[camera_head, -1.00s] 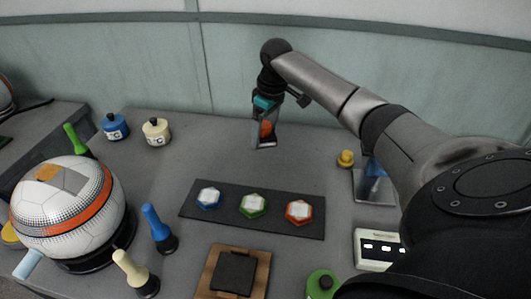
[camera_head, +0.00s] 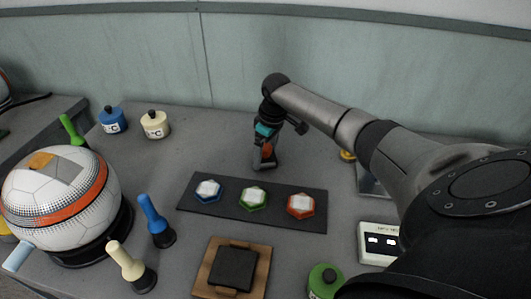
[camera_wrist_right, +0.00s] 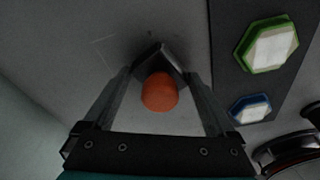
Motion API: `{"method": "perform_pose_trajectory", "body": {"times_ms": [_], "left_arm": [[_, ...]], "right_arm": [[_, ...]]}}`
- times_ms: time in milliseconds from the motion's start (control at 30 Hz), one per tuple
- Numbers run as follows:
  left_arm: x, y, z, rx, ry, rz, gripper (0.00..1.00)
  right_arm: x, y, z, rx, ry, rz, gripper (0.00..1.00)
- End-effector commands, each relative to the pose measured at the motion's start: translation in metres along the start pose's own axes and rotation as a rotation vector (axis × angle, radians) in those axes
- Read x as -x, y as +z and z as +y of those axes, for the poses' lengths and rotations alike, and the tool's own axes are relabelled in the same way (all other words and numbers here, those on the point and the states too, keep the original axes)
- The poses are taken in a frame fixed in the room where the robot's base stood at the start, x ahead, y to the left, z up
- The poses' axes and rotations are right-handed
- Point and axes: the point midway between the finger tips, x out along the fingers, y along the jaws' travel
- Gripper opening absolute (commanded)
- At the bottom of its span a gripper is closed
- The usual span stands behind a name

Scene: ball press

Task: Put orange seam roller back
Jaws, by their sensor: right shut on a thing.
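The orange seam roller (camera_head: 267,149) is held in my right gripper (camera_head: 264,166), just behind the dark strip with the hexagonal pieces. In the right wrist view its round orange end (camera_wrist_right: 160,92) sits between the two fingers of my right gripper (camera_wrist_right: 161,72), with a dark block-like part beyond it. The gripper is shut on the roller and points down at the table. I cannot tell whether the roller touches the table. My left gripper is out of view.
The dark strip (camera_head: 228,210) carries blue, green and orange hexagonal pieces. A white ball (camera_head: 50,200) stands at left, near blue (camera_head: 152,213) and cream (camera_head: 124,262) handled tools. Blue (camera_head: 112,122) and cream (camera_head: 155,126) pots stand at the back. Table left of my gripper is clear.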

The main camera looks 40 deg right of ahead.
Motion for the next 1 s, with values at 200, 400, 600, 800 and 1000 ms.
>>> {"method": "perform_pose_trajectory", "body": {"times_ms": [200,400,600,800,1000], "left_arm": [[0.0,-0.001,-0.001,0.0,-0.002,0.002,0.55],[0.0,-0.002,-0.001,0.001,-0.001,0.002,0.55],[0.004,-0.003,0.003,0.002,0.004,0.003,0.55],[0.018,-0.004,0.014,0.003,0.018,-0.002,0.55],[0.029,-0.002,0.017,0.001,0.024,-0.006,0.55]], "right_arm": [[-0.003,0.0,0.0,0.0,0.0,0.0,0.99],[-0.003,0.0,0.0,0.0,0.0,0.0,1.0],[0.011,0.0,0.001,0.0,0.001,0.0,1.0],[0.052,-0.001,0.001,0.0,0.002,0.002,1.0],[0.093,-0.001,0.001,0.0,0.001,0.003,1.0]]}}
